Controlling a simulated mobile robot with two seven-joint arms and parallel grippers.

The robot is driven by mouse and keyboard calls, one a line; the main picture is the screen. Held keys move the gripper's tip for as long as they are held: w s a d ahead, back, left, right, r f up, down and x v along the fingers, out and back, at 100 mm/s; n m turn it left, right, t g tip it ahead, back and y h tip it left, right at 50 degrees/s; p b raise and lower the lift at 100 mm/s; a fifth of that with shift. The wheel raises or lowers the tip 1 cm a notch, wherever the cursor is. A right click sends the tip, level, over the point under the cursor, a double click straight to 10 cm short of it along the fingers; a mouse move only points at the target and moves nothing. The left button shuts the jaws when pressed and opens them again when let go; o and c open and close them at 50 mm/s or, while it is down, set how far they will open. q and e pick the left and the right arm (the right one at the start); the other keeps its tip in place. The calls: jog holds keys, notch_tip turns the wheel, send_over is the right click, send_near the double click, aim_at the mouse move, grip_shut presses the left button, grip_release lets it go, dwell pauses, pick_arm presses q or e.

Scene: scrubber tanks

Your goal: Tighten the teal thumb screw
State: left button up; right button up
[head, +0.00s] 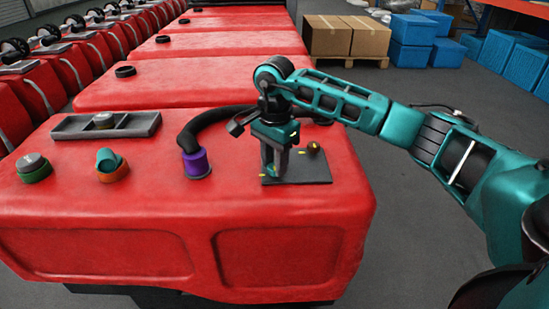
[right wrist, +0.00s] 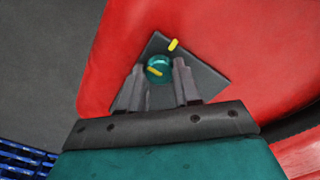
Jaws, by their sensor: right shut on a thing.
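The teal thumb screw (right wrist: 160,62) stands on a dark square plate (right wrist: 203,82) on the red tank, as seen in the right wrist view. A yellow stripe lies across its top. A separate yellow mark (right wrist: 173,44) sits on the plate beyond it, and the stripe does not point at this mark. My right gripper (right wrist: 158,82) is shut on the screw, one finger on each side. In the head view my right gripper (head: 273,172) points down over the plate (head: 315,174) and mostly hides the screw. My left gripper is not in view.
More red tanks stand behind.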

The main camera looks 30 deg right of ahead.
jog(key=m+p, duration=0.2)
jog(key=m, duration=0.4)
jog(key=shift+r+p, duration=0.1)
jog(key=shift+p, duration=0.2)
jog(key=m+p, duration=0.1)
jog(key=m, duration=0.2)
jog(key=shift+m, duration=0.4)
jog(key=m+p, duration=0.1)
jog(key=m, duration=0.2)
jog(key=shift+m+p, duration=0.3)
jog(key=shift+p, duration=0.1)
jog(key=shift+m+p, duration=0.3)
jog(key=shift+m, duration=0.5)
jog(key=shift+m+p, duration=0.35)
jog(key=shift+m, duration=0.55)
jog(key=shift+w+m, duration=0.1)
jog(key=shift+m, duration=0.5)
